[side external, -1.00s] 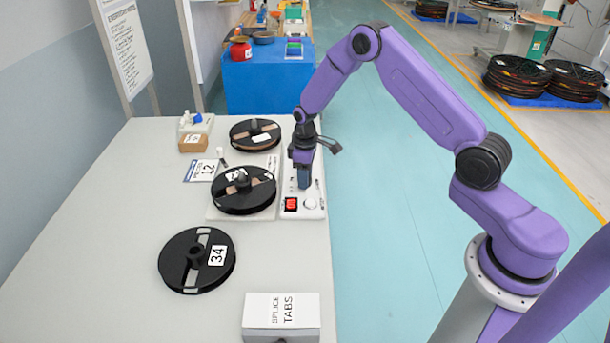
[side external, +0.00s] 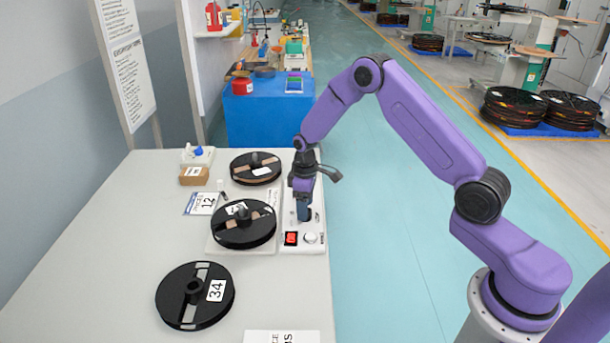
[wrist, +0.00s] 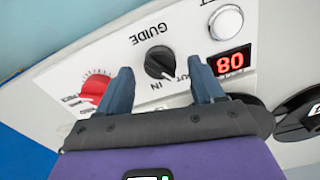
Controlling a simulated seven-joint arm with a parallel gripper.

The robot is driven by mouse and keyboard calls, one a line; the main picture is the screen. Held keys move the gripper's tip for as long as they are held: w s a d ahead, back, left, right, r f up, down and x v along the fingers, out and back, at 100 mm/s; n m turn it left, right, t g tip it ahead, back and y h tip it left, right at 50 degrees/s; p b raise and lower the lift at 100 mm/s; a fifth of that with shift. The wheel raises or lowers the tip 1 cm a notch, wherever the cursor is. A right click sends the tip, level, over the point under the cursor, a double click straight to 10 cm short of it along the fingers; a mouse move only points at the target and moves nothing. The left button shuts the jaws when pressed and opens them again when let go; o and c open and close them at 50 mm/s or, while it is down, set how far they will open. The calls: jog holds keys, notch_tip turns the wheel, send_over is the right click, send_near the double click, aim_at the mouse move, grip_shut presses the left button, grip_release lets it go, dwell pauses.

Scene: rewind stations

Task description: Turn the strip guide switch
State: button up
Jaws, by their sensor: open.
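The strip guide switch is a black round knob (wrist: 160,62) on the white panel (wrist: 120,48), under the upside-down word GUIDE in the wrist view. IN and OUT are printed beside it; I cannot tell clearly which one its pale mark points to. My gripper (wrist: 160,70) is open, with one blue-grey finger on each side of the knob. In the side view my gripper (side external: 303,218) points down at the panel (side external: 316,252) and hides the knob.
A red display (wrist: 230,62), a white button (wrist: 226,22) and a red dial (wrist: 95,88) sit around the knob. Black reels (side external: 243,226) stand left of the panel, and a loose reel marked 34 (side external: 195,296) lies nearer. The left of the table is bare.

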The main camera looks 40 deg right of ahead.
notch_tip(320, 180, up, 16)
dwell(0.4)
jog(key=shift+f, duration=0.15)
jog(key=s+a+r+n, duration=0.1)
jog(key=s+a+r, duration=0.1)
jog(key=s+a, duration=0.5)
jog(key=s+a+r+n, duration=0.25)
jog(key=s+a, duration=0.25)
jog(key=s, duration=0.5)
jog(key=s+d+n, duration=0.2)
jog(key=s+d, duration=0.1)
jog(key=s, duration=1.8)
jog(key=shift+d+f, duration=0.15)
jog(key=shift+s+n, duration=0.1)
jog(key=shift+n, duration=0.15)
